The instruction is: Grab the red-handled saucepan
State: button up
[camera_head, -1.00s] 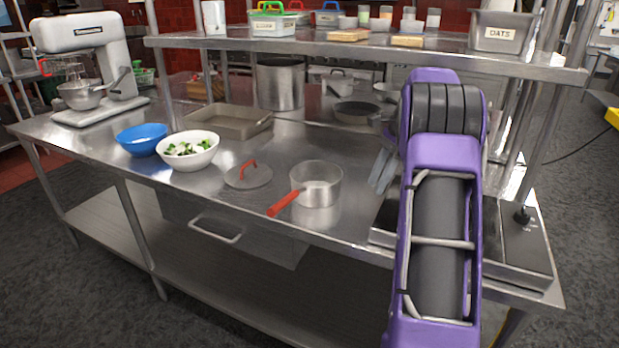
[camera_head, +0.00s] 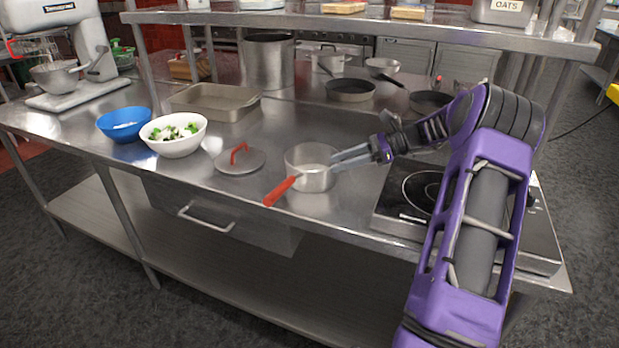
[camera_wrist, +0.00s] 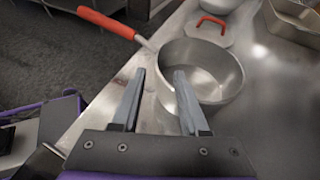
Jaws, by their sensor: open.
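The red-handled saucepan (camera_head: 312,168) stands upright on the steel table, its red handle (camera_head: 281,191) pointing toward the table's front edge. A lid with a red grip (camera_head: 240,160) lies just left of it. My gripper (camera_head: 336,162) is open at the pan's right side, fingers pointing at its wall. In the wrist view the saucepan (camera_wrist: 205,75) is just ahead of the open fingertips (camera_wrist: 160,73), with the handle (camera_wrist: 106,24) running off to the upper left. Nothing shows between the fingers except table and part of the pan's rim; I cannot tell whether they touch it.
A white bowl of food (camera_head: 173,146) and a blue bowl (camera_head: 124,126) stand to the left. A baking tray (camera_head: 215,103) lies behind. A cooktop (camera_head: 415,195) is right of the pan, under my arm. A shelf (camera_head: 350,25) spans above the table's back.

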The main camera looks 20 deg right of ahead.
aim_at(321, 171)
jog(key=x, duration=0.7)
jog(key=shift+s+a+f+b, duration=0.1)
jog(key=shift+f+b, duration=0.1)
jog(key=shift+b, duration=0.1)
jog(key=shift+c, duration=0.3)
grip_shut()
jog(key=shift+s+f, duration=0.1)
dwell(0.7)
